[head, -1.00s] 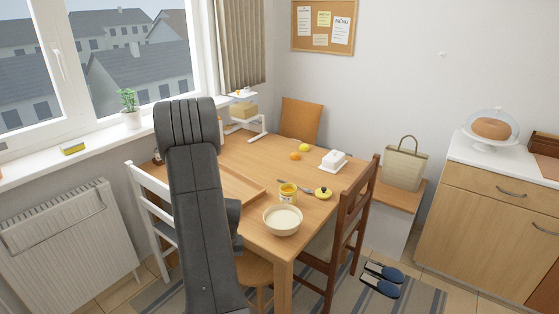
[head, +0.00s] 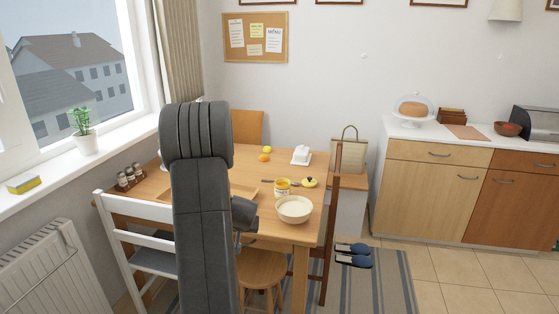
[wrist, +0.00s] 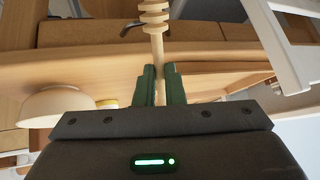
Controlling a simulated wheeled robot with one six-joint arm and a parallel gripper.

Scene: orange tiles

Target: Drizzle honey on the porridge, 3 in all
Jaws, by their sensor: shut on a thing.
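The porridge bowl (head: 294,210), cream and full of pale porridge, stands at the table's near right corner. The honey jar (head: 283,188), yellow with a pale label, stands open just behind it. Its yellow lid (head: 310,183) with a dark knob lies to the right. My gripper (wrist: 162,70) is shut on the handle of a wooden honey dipper (wrist: 155,22), with the grooved head pointing away from the jaws. In the wrist view the bowl (wrist: 62,103) is at the left, apart from the dipper. In the head view my arm hides the dipper.
The wooden table (head: 268,233) also bears a butter dish (head: 301,155), an orange (head: 264,157), a lemon (head: 267,149) and a tray (head: 243,190). A white chair (head: 125,235), a stool (head: 262,268) and a brown chair (head: 329,240) crowd its near sides.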

